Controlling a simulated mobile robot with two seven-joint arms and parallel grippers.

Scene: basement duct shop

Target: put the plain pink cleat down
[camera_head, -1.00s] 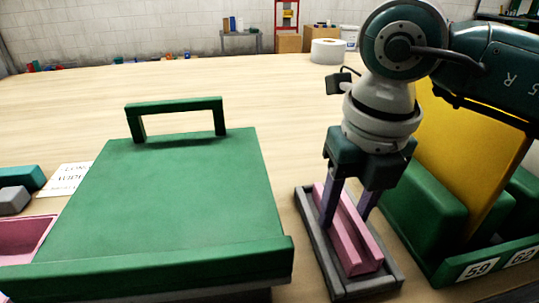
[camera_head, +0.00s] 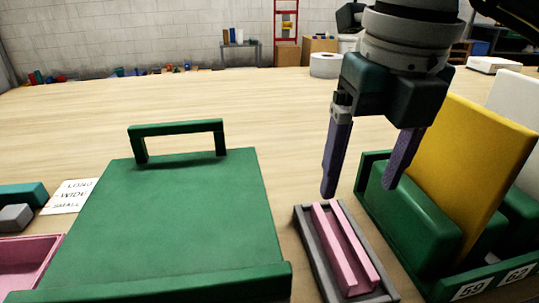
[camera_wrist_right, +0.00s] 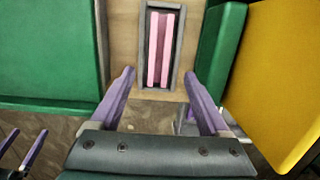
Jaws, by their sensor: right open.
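The plain pink cleat (camera_head: 337,249) is a long channel with two raised sides. It lies in a narrow grey tray (camera_head: 312,254) on the table, and it also shows in the right wrist view (camera_wrist_right: 153,48) inside the tray's grey rim (camera_wrist_right: 177,40). My right gripper (camera_head: 362,190) is open and empty, above and apart from the cleat. Its purple fingers are spread wide in the right wrist view (camera_wrist_right: 160,82). My left gripper does not show in the head view.
A green board with a handle (camera_head: 175,220) lies left of the tray. A green rack (camera_head: 410,215) holding a yellow panel (camera_head: 475,165) stands to the right. A pink bin (camera_head: 25,265) and a paper sign (camera_head: 68,196) are at far left. The table behind is mostly clear.

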